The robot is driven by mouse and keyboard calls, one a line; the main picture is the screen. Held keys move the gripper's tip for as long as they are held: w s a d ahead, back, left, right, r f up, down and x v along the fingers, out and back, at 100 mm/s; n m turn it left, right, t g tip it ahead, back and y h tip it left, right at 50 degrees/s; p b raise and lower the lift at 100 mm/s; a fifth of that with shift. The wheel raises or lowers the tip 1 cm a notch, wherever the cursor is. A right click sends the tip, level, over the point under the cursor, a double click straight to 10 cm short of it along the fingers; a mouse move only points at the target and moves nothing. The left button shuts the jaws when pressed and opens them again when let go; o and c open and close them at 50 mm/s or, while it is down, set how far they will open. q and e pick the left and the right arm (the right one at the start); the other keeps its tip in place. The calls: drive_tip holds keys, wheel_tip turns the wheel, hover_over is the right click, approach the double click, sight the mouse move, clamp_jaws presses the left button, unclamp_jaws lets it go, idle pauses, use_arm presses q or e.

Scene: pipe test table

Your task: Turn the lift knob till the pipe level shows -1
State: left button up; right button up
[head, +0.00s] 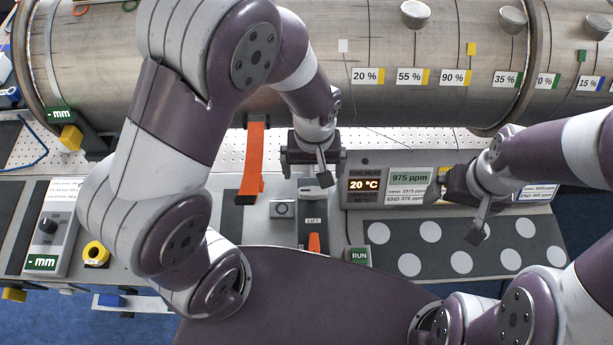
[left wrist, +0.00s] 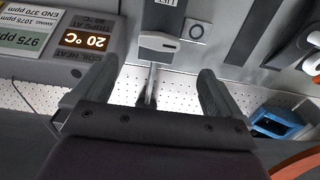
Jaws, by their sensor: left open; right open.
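A black knob (head: 48,226) stands on a grey box at the far left. The box's green display (head: 42,262) reads "- mm", as does a green display (head: 60,114) by the pipe (head: 240,70); I see no number on either. My left gripper (head: 308,168) is open above the panel. In the left wrist view its fingers (left wrist: 148,92) lie either side of a thin metal rod (left wrist: 151,82), apart from it. My right gripper (head: 460,205) is open at the right.
A panel (head: 388,187) shows 20 °C and 975 ppm. An orange strap (head: 253,160) hangs left of my left gripper. A dark board with pale discs (head: 461,262) lies below my right gripper.

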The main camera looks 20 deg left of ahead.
sight(313, 190)
use_arm(q)
wheel_tip(313, 190, down, 9)
drive_tip(key=shift+r+p, duration=0.2)
drive_tip(key=shift+p, duration=0.45)
drive_tip(key=shift+f, duration=0.3)
drive_tip(key=shift+s+d, duration=0.1)
drive_tip(key=shift+d, duration=0.05)
drive_tip(key=c, duration=1.1)
